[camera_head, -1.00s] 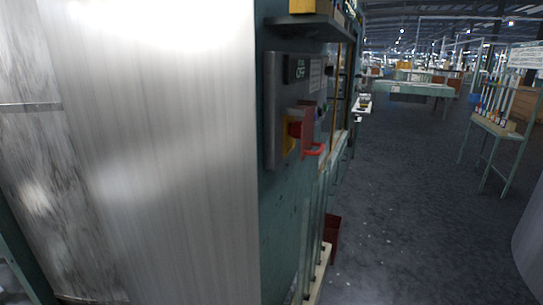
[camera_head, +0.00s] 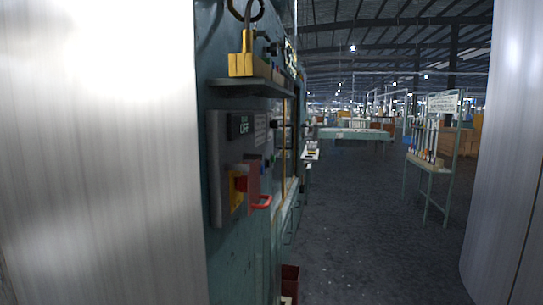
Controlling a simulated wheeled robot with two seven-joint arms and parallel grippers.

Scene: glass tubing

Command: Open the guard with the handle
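A grey control panel (camera_head: 232,168) with an ON/OFF sign is mounted on the teal machine at centre left. On its lower part is a yellow-and-red switch (camera_head: 238,190). A dull red guard plate (camera_head: 253,187) stands at the switch, covering part of it from this angle. A bright red handle (camera_head: 262,202) sticks out to the right from the guard's lower part. The view is nearly along the panel's face, so I cannot tell how far the guard is swung. Neither of my grippers is in view, and nothing touches the handle.
A dark shelf (camera_head: 252,87) with a yellow block (camera_head: 243,63) juts out above the panel. A dark red bin (camera_head: 290,280) stands on the floor by the machine. The aisle floor (camera_head: 350,220) is clear; a rack of tubes (camera_head: 428,150) stands right.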

